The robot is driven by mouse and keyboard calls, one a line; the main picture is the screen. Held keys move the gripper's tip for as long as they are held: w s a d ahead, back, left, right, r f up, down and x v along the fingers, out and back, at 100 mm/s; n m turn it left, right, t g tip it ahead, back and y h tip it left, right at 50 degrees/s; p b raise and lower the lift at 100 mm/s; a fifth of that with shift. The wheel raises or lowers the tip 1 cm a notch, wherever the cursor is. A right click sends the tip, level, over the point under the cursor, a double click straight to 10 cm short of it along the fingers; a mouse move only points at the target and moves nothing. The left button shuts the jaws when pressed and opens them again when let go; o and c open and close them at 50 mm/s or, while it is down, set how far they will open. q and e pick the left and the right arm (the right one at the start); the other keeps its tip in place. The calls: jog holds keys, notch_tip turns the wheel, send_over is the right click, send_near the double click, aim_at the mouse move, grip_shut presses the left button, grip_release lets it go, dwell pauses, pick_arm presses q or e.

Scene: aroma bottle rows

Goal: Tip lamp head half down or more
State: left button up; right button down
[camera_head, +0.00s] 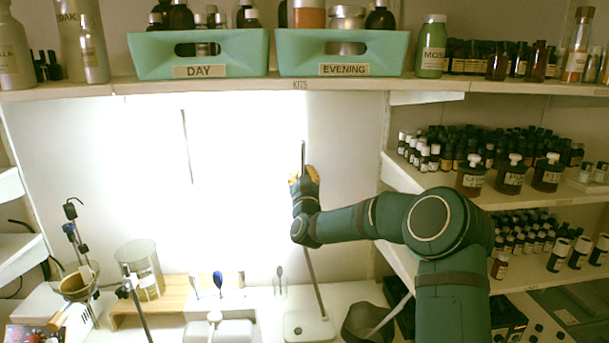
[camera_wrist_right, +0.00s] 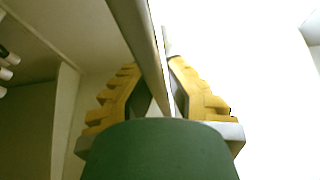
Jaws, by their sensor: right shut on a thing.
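The desk lamp stands on a small white base (camera_head: 310,327) on the counter, and its thin grey stem (camera_head: 315,282) rises, leaning, to my right gripper (camera_head: 304,178). A narrow upright bar, apparently the lamp head (camera_head: 303,154) seen edge-on, sticks up above the fingers. In the right wrist view, the yellow fingers (camera_wrist_right: 158,95) are closed on either side of this long bar (camera_wrist_right: 138,35), with strong white glare beside it. The glare and my gripper hide the joint between head and stem. The head looks close to upright. My left gripper is not in view.
Green trays marked DAY (camera_head: 235,58) and EVENING (camera_head: 295,65) stand on the shelf above my gripper. Bottle rows fill the right shelves (camera_head: 455,190). A glass jar (camera_head: 140,265), a wooden riser (camera_head: 178,300) and a dark cup (camera_head: 368,322) crowd the counter.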

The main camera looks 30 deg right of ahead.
jog(key=w+a+f+n+y+b, duration=0.2)
jog(key=w+a+n+y+b, duration=0.1)
jog(key=a+n, duration=0.3)
jog(key=w+a+f+n+t+y+b, duration=0.1)
jog(key=w+a+f+n+y+b, duration=0.2)
jog(key=a+n, duration=0.3)
jog(key=shift+w+a+b, duration=0.25)
jog(key=shift+w+b, duration=0.15)
jog(key=shift+b, duration=0.4)
jog(key=c, duration=1)
grip_release()
jog(key=shift+w+f, duration=0.1)
jog(key=shift+f, duration=0.05)
jog(key=v, duration=1.2)
